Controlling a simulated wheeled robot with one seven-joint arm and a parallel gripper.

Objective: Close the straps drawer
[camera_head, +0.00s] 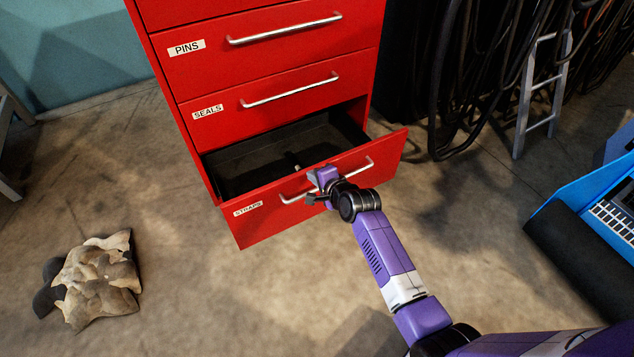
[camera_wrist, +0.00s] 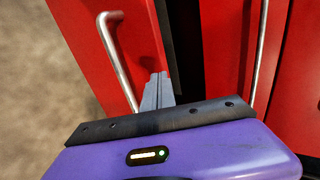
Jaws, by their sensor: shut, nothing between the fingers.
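The straps drawer (camera_head: 240,222) is the lowest drawer seen in the red cabinet, and it stands pulled out. Its dark inside shows, with a small pale item in it. Its silver handle (camera_head: 296,198) runs across the red front, partly hidden by my gripper. My gripper (camera_head: 313,180) is shut and empty at the top of the drawer front, by the middle of the handle; I cannot tell whether it touches. In the wrist view, the shut fingers (camera_wrist: 157,92) lie over the red drawer front (camera_wrist: 138,45), beside its handle (camera_wrist: 118,60).
The seals drawer (camera_head: 225,120) and the pins drawer (camera_head: 215,60) above are shut. A lumpy beige heap (camera_head: 95,280) lies on the floor at left. Black cables and a grey ladder (camera_head: 540,95) are at the back right. A blue case (camera_head: 575,205) is at right.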

